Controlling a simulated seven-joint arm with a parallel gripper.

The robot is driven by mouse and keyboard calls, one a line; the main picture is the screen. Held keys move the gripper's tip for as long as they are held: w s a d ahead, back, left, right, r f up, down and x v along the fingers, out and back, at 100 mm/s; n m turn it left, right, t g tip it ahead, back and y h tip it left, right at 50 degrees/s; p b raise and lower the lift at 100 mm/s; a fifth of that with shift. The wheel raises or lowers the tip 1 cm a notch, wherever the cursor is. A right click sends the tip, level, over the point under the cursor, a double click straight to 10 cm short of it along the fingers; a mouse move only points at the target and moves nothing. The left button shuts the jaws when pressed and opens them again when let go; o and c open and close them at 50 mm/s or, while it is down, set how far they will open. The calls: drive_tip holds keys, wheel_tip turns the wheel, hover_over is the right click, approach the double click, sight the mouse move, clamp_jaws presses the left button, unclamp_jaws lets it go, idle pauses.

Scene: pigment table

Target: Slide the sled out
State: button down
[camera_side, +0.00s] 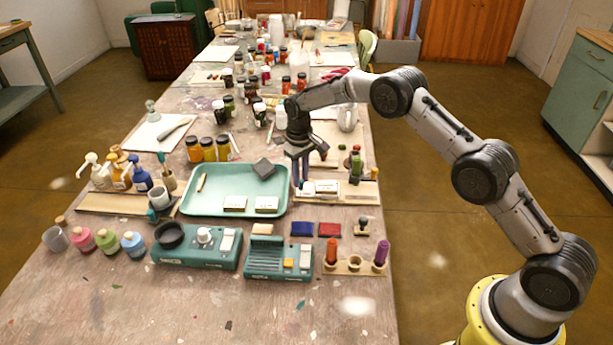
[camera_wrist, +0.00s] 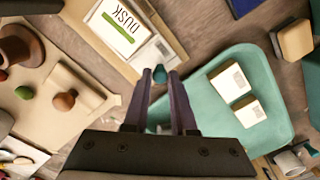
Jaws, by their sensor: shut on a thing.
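The likely sled is a shallow wooden tray (camera_wrist: 175,28) with a raised edge, at the top of the wrist view. It carries a white block labelled DUSK (camera_wrist: 116,28) with a green band, and a smaller pale block. In the side view the wooden piece (camera_side: 350,196) lies right of the green tray, with white blocks (camera_side: 327,187) on it. My gripper (camera_wrist: 160,82) points down at its near edge, fingers close together on a small teal knob (camera_wrist: 160,72). The knob's join to the wooden tray is hidden. In the side view my gripper (camera_side: 300,182) stands at the left end of the wooden piece.
Small stamps (camera_side: 356,170) stand to the right. Red and blue pads (camera_side: 329,230) lie in front. Jars (camera_side: 209,149) stand behind the tray.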

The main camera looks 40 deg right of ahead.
drive_tip(key=shift+w+a+r, duration=0.1)
drive_tip(key=shift+w+a, duration=0.15)
drive_tip(key=c, duration=1)
unclamp_jaws()
drive_tip(key=shift+c, duration=0.2)
drive_tip(key=o, duration=0.3)
drive_tip(key=shift+s+d, duration=0.1)
wheel_tip(320, 180, up, 14)
